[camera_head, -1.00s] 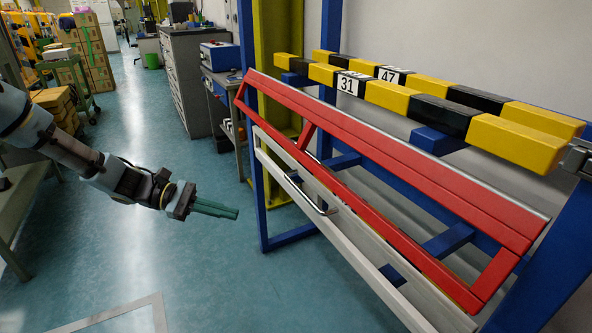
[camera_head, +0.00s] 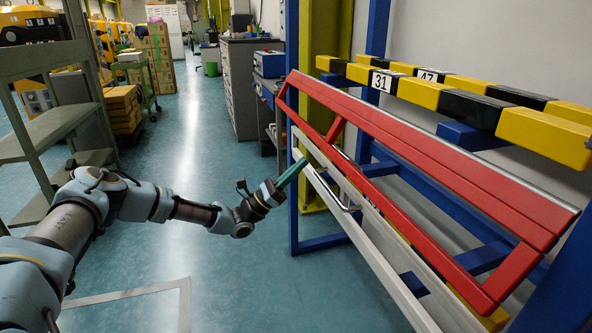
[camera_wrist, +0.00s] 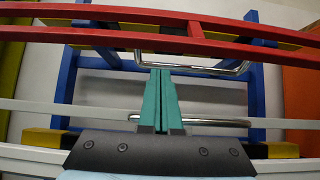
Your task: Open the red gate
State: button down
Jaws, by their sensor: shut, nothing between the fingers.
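The red gate (camera_head: 430,150) is a long slanted panel of red bars on the blue frame at the right. It also crosses the top of the wrist view (camera_wrist: 100,14). A chrome handle (camera_wrist: 242,69) shows just below its lower red bar. A second chrome handle (camera_wrist: 190,121) lies lower, along a pale bar. In the head view, a chrome handle (camera_head: 345,207) shows by the pale rail. My gripper (camera_head: 296,166) is shut and empty, its green fingers pointing at the gate's left end. In the wrist view, the fingertips (camera_wrist: 160,72) appear near the upper handle; I cannot tell whether they touch.
Yellow-and-black beams (camera_head: 470,106) marked 31 and 47 run above the gate. A blue post (camera_head: 292,200) stands at its left end. Green-grey shelving (camera_head: 50,125) is at the left. Open floor (camera_head: 215,130) lies between.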

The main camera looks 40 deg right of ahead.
jog(key=x, duration=0.6)
jog(key=shift+p, duration=0.4)
jog(key=shift+r, duration=0.15)
jog(key=w+a+r+t+y+p, duration=0.3)
jog(key=a+r+y+p, duration=0.5)
jog(key=p, duration=1.1)
jog(key=shift+r+y, duration=0.5)
jog(key=shift+r, duration=0.5)
